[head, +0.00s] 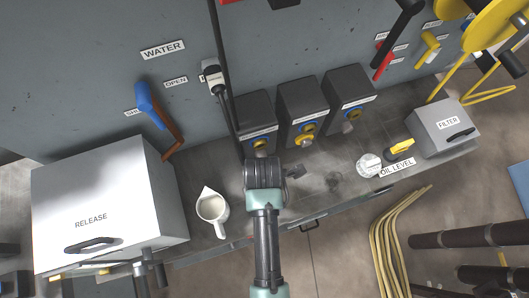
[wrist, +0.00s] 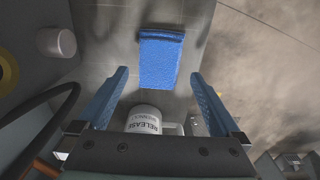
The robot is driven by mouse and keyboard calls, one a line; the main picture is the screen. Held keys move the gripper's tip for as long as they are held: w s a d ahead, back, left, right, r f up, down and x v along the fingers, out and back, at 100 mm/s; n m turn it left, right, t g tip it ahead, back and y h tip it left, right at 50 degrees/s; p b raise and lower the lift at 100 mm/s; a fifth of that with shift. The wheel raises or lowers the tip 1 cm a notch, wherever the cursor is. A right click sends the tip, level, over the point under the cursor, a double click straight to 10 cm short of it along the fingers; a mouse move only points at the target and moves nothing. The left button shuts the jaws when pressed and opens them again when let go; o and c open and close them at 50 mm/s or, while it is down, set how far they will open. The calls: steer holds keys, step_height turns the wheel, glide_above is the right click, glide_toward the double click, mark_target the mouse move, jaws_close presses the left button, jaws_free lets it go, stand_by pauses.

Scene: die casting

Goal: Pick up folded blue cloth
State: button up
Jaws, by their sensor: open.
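The folded blue cloth (wrist: 159,62) lies on the grey worktop in the wrist view, its folded edge at the top of the picture. My gripper (wrist: 158,74) is open and empty, with one blue finger on each side of the cloth's lower part in the picture. The fingers appear apart from the cloth; the height gap is hard to judge. In the head view my gripper (head: 265,172) is over the worktop, seen from behind, and its fingertips are hidden. I cannot make out the cloth there; my arm probably covers it.
A white jug (head: 213,210) stands left of my gripper. A labelled white container (wrist: 144,119) shows between the fingers' bases. The large RELEASE box (head: 105,205) is at left. Dark control boxes (head: 302,108) line the back. A white cap (head: 368,164) and FILTER box (head: 443,127) are right.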

steer(key=shift+d+f, duration=0.15)
steer(key=shift+f, duration=1.75)
steer(key=c, duration=1.2)
step_height(320, 180, up, 10)
steer(key=o, duration=0.7)
steer(key=shift+c, duration=0.2)
steer(key=c, duration=0.5)
